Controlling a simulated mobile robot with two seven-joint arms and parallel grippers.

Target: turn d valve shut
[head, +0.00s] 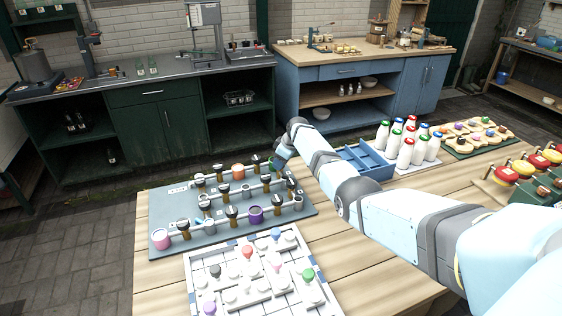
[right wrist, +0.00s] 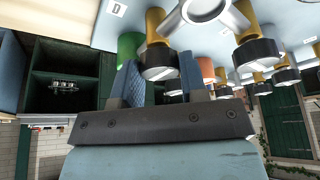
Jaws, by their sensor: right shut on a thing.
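The blue-grey valve board (head: 298,214) lies on the wooden table in the head view, with several brass, black-topped valves along white pipes. My right gripper (head: 280,157) reaches its far right corner. In the right wrist view, my right gripper (right wrist: 160,72) has its two blue fingers on either side of a brass valve with a black top (right wrist: 158,60) and is shut on it. A label reading D (right wrist: 118,9) is close to this valve. The head view hides most of the valve behind my gripper. My left gripper is not in view.
A green collar (right wrist: 129,46) is right beside the gripped valve, and an orange one (right wrist: 207,69) is farther along. A white tray of coloured knobs (head: 205,262) is in front of the board. White bottles (head: 405,155) and a blue crate (head: 362,160) stand to the right.

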